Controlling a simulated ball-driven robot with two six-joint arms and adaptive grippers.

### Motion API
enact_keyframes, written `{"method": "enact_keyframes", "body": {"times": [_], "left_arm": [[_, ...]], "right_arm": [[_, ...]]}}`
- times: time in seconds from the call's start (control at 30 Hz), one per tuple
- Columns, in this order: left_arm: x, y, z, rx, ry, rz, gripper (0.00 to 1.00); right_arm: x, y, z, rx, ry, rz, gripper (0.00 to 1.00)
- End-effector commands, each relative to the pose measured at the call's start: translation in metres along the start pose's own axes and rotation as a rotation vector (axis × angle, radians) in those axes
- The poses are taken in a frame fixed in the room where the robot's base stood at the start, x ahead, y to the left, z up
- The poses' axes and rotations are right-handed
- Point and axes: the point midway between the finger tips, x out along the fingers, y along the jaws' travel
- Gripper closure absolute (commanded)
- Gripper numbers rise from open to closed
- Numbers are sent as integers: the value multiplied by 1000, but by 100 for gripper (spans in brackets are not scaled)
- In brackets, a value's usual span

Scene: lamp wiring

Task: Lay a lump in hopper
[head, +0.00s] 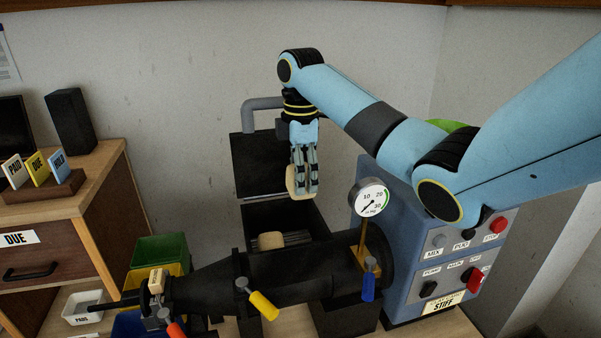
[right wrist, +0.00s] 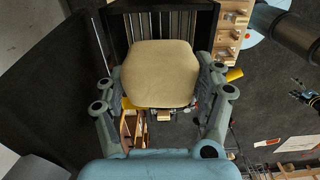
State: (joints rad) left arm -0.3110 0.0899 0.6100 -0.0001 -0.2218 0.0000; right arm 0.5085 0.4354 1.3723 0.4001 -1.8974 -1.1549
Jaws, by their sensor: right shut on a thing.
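My right gripper (head: 304,190) points down and is shut on a beige lump (head: 293,181). It holds the lump above the black hopper (head: 315,222), clear of it. In the right wrist view the held lump (right wrist: 160,73) sits between the two fingers. The hopper's mouth is open, with its black lid (head: 258,165) raised behind it. Another beige lump (head: 270,240) lies inside on the hopper's bars. In the right wrist view the hopper (right wrist: 205,30) shows beyond the held lump, which hides part of it. A small dark gripper (right wrist: 303,96), seemingly my left, shows at the right edge, too small to read.
A black machine barrel (head: 290,276) runs in front of the hopper, with yellow and blue handles. A round gauge (head: 371,198) stands close to the right, before a blue control box (head: 400,240). A grey pipe (head: 262,104) rises behind the lid. Coloured bins stand at left.

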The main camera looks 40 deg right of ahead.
Motion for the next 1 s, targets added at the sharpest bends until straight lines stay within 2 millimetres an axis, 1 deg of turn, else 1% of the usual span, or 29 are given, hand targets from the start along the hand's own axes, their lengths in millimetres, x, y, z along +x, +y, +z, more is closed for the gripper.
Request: {"method": "enact_keyframes", "body": {"times": [0.17,0.3,0.37,0.5,0.63,0.8,1.0], "left_arm": [[3,5,-9,-3,13,5,10],[6,12,-21,-7,32,13,10],[8,14,-23,-8,36,15,10],[12,14,-21,-7,34,14,10],[14,13,-18,-7,29,13,10],[15,11,-14,-5,22,11,10],[15,9,-13,-4,21,8,10]], "right_arm": [[11,0,0,0,0,-1,86],[27,0,0,-1,0,-1,86],[34,0,0,-1,0,-1,86],[47,0,0,0,0,1,86],[56,0,0,0,0,0,86],[61,1,0,0,0,2,86],[61,0,0,0,0,2,86]]}}
